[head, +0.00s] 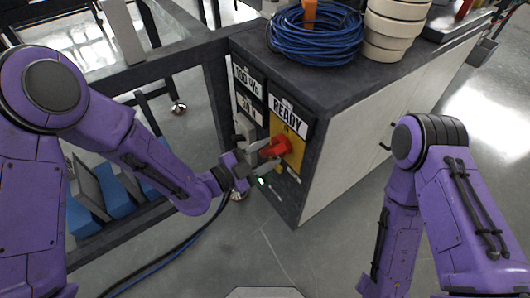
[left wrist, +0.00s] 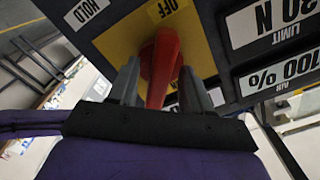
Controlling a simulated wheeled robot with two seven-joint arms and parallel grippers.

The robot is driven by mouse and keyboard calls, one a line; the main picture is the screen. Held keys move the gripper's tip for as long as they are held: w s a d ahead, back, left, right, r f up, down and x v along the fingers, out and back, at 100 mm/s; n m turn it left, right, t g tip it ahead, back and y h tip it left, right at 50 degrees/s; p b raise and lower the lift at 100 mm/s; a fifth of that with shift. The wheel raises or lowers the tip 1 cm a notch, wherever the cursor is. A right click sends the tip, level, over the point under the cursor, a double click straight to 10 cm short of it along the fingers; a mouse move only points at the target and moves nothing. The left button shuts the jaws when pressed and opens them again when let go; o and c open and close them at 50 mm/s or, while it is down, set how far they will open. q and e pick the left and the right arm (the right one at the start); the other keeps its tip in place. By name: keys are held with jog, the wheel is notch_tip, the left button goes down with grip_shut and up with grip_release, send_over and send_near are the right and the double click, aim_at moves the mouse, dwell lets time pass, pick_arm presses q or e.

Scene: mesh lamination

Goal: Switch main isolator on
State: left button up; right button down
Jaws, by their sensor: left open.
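The main isolator is a red handle (head: 276,147) on a yellow plate (head: 294,147), on the end panel of the dark bench. My left gripper (head: 265,156) is at the handle, its fingers open. In the left wrist view the red handle (left wrist: 160,68) stands between the two grey fingers (left wrist: 160,88), one on each side. Small gaps show beside it, and I cannot tell whether either finger touches. The word OFF shows on the yellow plate (left wrist: 202,58) behind the handle. My right gripper is out of view.
A READY display (head: 287,112) sits above the isolator, with 100 % and 30 N displays to its left. A HOLD label (left wrist: 86,11) shows in the left wrist view. Blue hose (head: 315,38) and pale rolls (head: 392,25) lie on the bench top. Floor in front is clear.

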pick_arm(q)
jog(key=shift+w+d, duration=0.1)
grip_shut()
jog(key=shift+n, duration=0.4)
jog(key=n, duration=0.3)
jog(key=shift+n, duration=0.3)
jog(key=shift+n+p, duration=0.55)
jog(key=shift+n, duration=1.15)
